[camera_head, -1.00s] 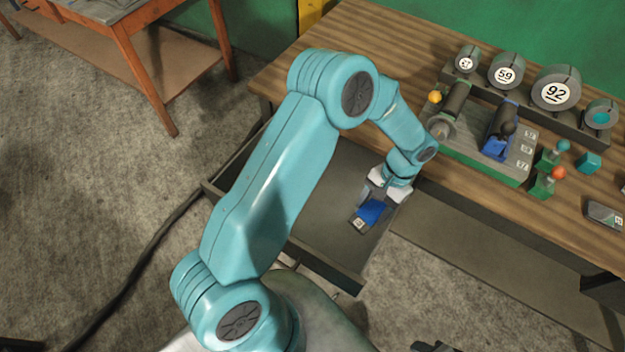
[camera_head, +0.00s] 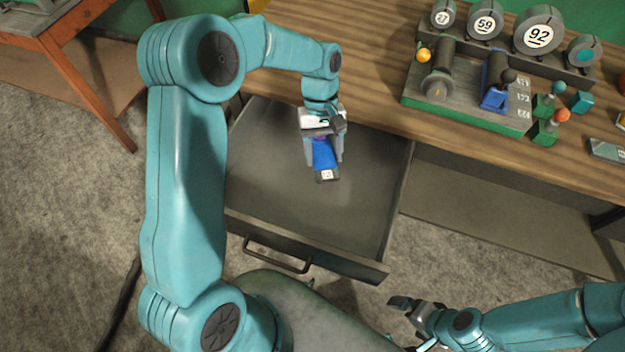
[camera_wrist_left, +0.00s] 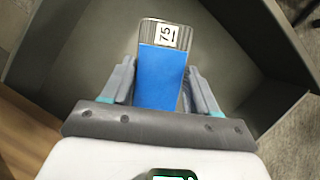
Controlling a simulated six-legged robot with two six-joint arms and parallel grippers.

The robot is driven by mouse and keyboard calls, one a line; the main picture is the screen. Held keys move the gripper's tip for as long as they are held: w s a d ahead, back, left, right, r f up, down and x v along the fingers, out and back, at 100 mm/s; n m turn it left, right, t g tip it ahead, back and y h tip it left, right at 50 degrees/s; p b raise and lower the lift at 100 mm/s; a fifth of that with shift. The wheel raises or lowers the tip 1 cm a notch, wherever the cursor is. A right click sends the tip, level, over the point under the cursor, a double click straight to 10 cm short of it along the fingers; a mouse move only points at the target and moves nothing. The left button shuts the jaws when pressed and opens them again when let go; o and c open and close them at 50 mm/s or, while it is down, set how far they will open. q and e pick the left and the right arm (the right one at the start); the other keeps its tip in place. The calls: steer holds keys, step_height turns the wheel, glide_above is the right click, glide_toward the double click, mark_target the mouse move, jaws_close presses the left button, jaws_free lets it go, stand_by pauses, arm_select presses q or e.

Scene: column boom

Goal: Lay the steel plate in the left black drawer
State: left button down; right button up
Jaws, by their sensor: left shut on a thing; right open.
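The steel plate (camera_head: 325,158) has a blue face and a grey metal end with a small white label. The label reads 75 in the left wrist view, where the plate (camera_wrist_left: 162,75) sits between the two fingers. My left gripper (camera_head: 324,152) is shut on it, over the inside of the open black drawer (camera_head: 270,185). I cannot tell how high the plate is above the drawer floor. The drawer looks otherwise empty, and its floor also shows in the left wrist view (camera_wrist_left: 85,60). My right gripper (camera_head: 412,308) is open and empty, in front of the drawer to the right.
The wooden bench (camera_head: 375,60) stands behind the drawer. On it are a fixture on a green base (camera_head: 465,115), several numbered grey rolls (camera_head: 540,30), small knobbed blocks (camera_head: 546,130) and a grey labelled piece (camera_head: 607,149). The drawer handle (camera_head: 277,258) sticks out in front.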

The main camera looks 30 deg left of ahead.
mark_target(309, 189)
arm_select(q)
steer(key=s+a+r+n+t+h+b, duration=0.1)
steer(key=s+a+r+n+t+b, duration=0.25)
steer(key=n+b, duration=0.75)
steer(key=shift+n+t, duration=0.45)
steer(key=shift+n, duration=0.05)
steer(key=f+b, duration=0.1)
steer(key=f, duration=0.5)
steer(key=w+f+b, duration=0.1)
steer(key=f, duration=0.6)
steer(key=w+a+f+b, duration=0.1)
steer(key=f, duration=0.5)
steer(key=shift+a+f, duration=0.1)
steer(key=shift+f, duration=0.15)
steer(key=shift+b, duration=0.3)
steer(key=shift+f, duration=0.25)
steer(key=shift+c, duration=1.4)
jaws_free()
steer(key=shift+s+r, duration=0.1)
